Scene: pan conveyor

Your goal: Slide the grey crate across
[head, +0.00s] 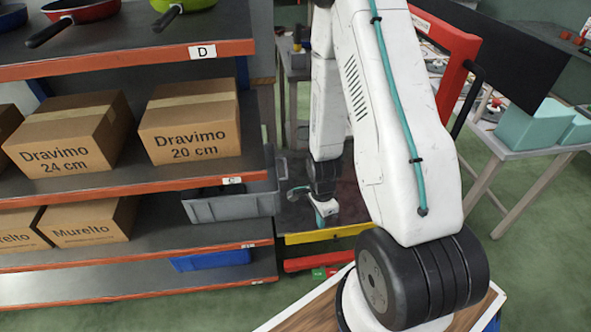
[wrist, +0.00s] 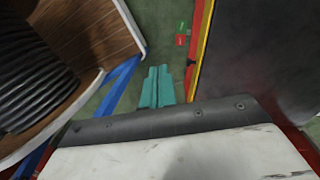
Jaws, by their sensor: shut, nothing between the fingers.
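The grey crate (head: 233,206) sits at the right end of a lower shelf level, below the board labelled C. Its upper part is partly covered by that board's edge, and dark contents show inside it. My gripper (head: 325,217) hangs to the right of the crate, apart from it, over the dark surface with a yellow edge. In the wrist view my gripper (wrist: 158,69) shows its teal fingers close together, with nothing between them. The crate does not show in the wrist view.
Cardboard boxes (head: 190,130) and pans (head: 83,10) stand on the shelves. A blue bin (head: 210,260) is on the bottom level. The yellow-edged dark surface (head: 345,205) lies right of the shelf. A table with teal bins (head: 530,125) stands at the right.

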